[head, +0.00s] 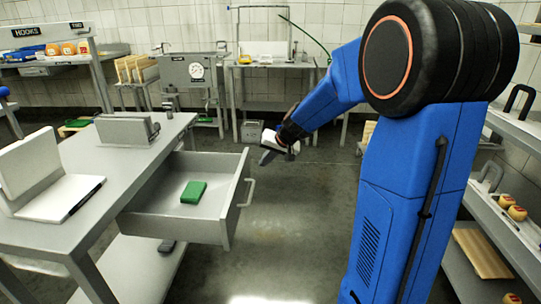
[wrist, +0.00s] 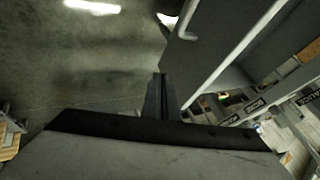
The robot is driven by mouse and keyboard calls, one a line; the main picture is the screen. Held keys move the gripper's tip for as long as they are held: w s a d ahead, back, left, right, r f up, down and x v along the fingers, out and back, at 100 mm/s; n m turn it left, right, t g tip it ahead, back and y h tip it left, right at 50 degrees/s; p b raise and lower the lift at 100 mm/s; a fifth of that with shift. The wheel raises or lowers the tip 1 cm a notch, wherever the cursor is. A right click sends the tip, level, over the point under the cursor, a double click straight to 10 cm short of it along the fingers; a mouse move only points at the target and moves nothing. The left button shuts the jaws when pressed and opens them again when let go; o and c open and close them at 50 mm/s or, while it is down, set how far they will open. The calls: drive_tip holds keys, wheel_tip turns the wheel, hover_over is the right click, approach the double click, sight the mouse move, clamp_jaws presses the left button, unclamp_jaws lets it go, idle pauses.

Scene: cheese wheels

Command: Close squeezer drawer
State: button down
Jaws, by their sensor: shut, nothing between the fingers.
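The grey drawer (head: 228,205) is pulled well out of the grey table (head: 130,180), its front facing right in the head view. A pale bar handle (head: 247,192) is on that front. A green block (head: 193,192) lies inside the drawer. My gripper (head: 266,157) is shut and empty, to the right of the drawer front and apart from the handle in the head view. In the wrist view its dark fingers (wrist: 160,90) are together, with the grey drawer front (wrist: 208,55) just to their right. Whether they touch it cannot be told.
A white slab and panel (head: 50,190) and a metal stand (head: 128,130) are on the table. Shelves (head: 500,215) with several small items line the right side. A bench with a gauge (head: 196,72) stands at the back. The floor (head: 285,225) right of the drawer is clear.

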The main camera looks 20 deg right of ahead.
sight(248, 167)
drive_tip(key=shift+w+a+f, duration=0.1)
drive_tip(key=shift+w+a, duration=0.45)
drive_tip(key=shift+a, duration=0.35)
drive_tip(key=shift+w+a+f, duration=0.1)
drive_tip(key=shift+w+a, duration=0.45)
drive_tip(key=shift+a, duration=0.35)
drive_tip(key=shift+a, duration=0.1)
drive_tip(key=w+a, duration=0.4)
drive_tip(key=a, duration=0.3)
drive_tip(key=w+a, duration=0.4)
drive_tip(key=a, duration=0.4)
drive_tip(key=w+a, duration=0.5)
drive_tip(key=a, duration=0.2)
drive_tip(key=shift+w+a+r, duration=0.1)
drive_tip(key=shift+a+r, duration=0.05)
drive_tip(key=shift+a, duration=0.2)
